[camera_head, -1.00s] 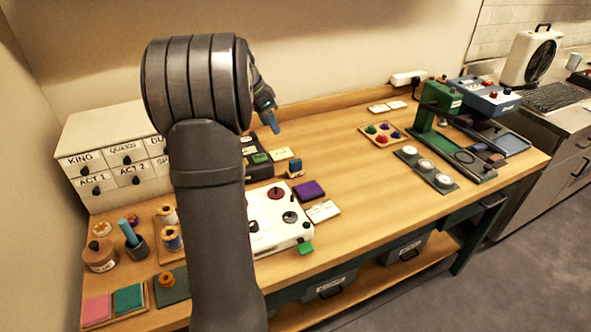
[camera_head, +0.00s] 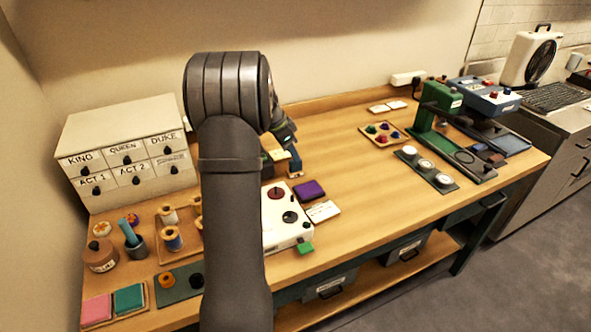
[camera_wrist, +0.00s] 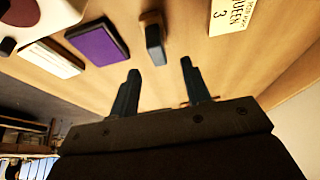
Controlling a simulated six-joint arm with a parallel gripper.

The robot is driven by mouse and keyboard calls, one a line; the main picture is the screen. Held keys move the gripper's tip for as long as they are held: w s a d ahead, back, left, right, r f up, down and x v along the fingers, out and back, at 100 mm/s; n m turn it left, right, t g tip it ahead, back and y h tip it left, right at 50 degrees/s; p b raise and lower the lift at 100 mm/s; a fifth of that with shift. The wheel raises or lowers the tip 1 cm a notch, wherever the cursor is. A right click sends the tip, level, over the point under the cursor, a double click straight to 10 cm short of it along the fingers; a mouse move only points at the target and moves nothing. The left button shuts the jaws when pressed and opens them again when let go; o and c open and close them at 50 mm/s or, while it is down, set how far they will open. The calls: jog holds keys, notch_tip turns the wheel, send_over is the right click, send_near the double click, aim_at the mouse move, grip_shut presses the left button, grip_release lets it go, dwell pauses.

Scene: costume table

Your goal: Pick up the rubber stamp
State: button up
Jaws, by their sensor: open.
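The rubber stamp appears to be the small dark-blue block with a wooden part (camera_wrist: 153,40), standing on the table in the wrist view. In the head view the stamp (camera_head: 296,175) is mostly hidden behind my gripper. My gripper (camera_wrist: 160,82) is open, with nothing between its two fingers. In the wrist view the stamp lies beyond the fingertips, apart from them and slightly left of the middle of the gap. In the head view my gripper (camera_head: 294,158) is low over the table, right at the stamp in the picture.
A purple pad (camera_head: 310,190) and a white card (camera_head: 323,211) lie near the stamp; the pad (camera_wrist: 97,44) is left of it in the wrist view. A white box with dials (camera_head: 285,232) stands in front. A yellow card (camera_wrist: 232,14) lies to the right.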

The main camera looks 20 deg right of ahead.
aim_at(296, 168)
jog(key=x, duration=0.5)
jog(key=shift+s+a+f, duration=0.1)
jog(key=shift+f, duration=0.05)
grip_shut()
